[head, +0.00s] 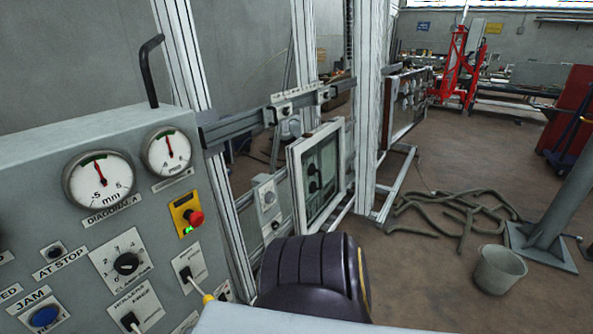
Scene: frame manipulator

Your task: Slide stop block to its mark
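A horizontal grey rail (242,124) runs between the white uprights beyond the control panel. Small light-grey blocks sit on it, one near its middle (283,112) and one further right (323,96). I cannot tell which, if any, is the stop block, and I can make out no mark. Neither gripper is in view. Part of my own arm, dark and rounded, fills the bottom middle and hides what lies behind it.
A grey control panel (55,150) with gauges, a knob, switches and a red emergency button (195,218) stands close at left. A framed window unit (318,172) stands beyond it. Hoses (455,210) and a bucket (499,270) are on the floor at right.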

